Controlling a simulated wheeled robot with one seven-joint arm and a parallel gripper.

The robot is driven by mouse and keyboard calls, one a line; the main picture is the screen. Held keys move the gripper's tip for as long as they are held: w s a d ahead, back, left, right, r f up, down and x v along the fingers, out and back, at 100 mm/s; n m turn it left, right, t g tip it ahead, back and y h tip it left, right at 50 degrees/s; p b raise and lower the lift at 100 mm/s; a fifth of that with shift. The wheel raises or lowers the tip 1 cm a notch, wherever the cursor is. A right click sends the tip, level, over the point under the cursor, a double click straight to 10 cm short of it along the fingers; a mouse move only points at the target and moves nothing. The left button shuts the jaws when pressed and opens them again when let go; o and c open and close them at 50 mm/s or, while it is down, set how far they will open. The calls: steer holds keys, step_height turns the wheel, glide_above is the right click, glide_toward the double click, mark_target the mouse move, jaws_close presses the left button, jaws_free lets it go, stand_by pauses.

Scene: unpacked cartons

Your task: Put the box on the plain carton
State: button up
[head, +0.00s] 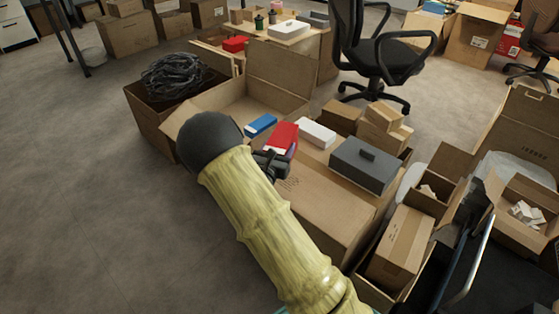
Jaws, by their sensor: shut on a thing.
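A red box (284,136) with a paler side edge is at my gripper (273,158), which is dark and partly hidden by my arm. The jaws are shut on the near end of the red box. The box is over the far left part of a closed brown carton (338,213); whether it touches the top cannot be told. Beside it are a blue box (261,125) on the left and a white box (316,132) on the right. Which carton is the plain one is not clear.
An open carton (278,75) is behind, and one with black cables (145,105) is at the left. Small cartons (384,116) are stacked behind the grey box. Open cartons (408,240) crowd the right. An office chair (372,60) stands behind. Left floor is clear.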

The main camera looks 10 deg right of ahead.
steer(key=shift+f+b, duration=1.25)
steer(key=shift+f, duration=1.15)
steer(key=shift+f, duration=0.15)
steer(key=o, duration=1.3)
steer(key=shift+s+a, duration=0.15)
steer(key=shift+s, duration=0.05)
steer(key=p+v, duration=0.3)
steer(key=v, duration=0.8)
steer(key=shift+s+a+p, duration=0.2)
steer(key=shift+s+p, duration=0.05)
steer(key=shift+p, duration=0.1)
